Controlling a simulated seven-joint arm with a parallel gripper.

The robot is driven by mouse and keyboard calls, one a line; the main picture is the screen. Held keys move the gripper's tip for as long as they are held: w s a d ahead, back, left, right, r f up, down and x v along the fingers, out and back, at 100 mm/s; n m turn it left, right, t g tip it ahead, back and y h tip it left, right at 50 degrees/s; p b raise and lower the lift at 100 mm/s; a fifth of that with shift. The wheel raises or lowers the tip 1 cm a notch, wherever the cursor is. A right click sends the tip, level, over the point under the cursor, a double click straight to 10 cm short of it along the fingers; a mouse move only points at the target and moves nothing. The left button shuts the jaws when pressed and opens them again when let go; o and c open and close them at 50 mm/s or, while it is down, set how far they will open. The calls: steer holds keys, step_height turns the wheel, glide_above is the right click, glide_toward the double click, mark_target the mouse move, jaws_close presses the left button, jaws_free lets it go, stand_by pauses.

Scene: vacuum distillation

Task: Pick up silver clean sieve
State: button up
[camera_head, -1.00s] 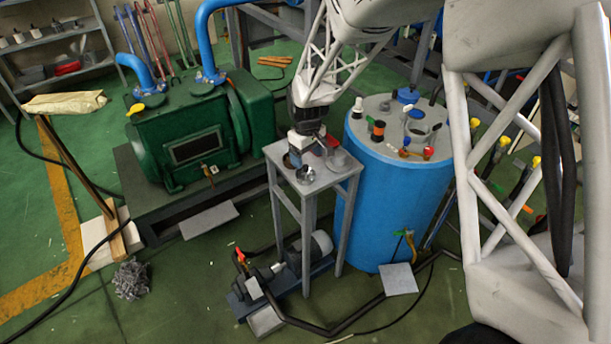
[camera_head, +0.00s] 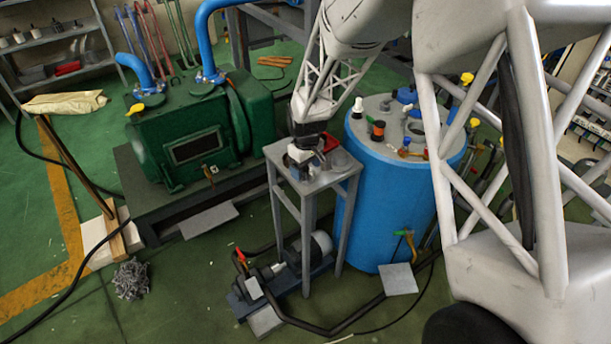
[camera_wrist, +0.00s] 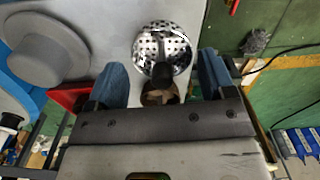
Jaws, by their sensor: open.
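The silver sieve (camera_wrist: 163,45), a shiny round piece with holes, lies on the grey top of a small stand (camera_head: 328,178). My gripper (camera_wrist: 162,64) is open, its two blue fingers pointing at the sieve, one on each side of its near part. A dark knob-like piece with a brown patterned part (camera_wrist: 160,90) shows between the fingers; I cannot tell whether it belongs to the sieve.
A grey flanged round piece (camera_wrist: 45,45) lies left of the sieve in the wrist view. A red tray-like object (camera_wrist: 72,98) is beside the left finger. A blue tank (camera_head: 390,215) stands close right of the stand, a green machine (camera_head: 195,140) to its left.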

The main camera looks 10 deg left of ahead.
steer(key=shift+f, duration=1.15)
steer(key=c, duration=0.7)
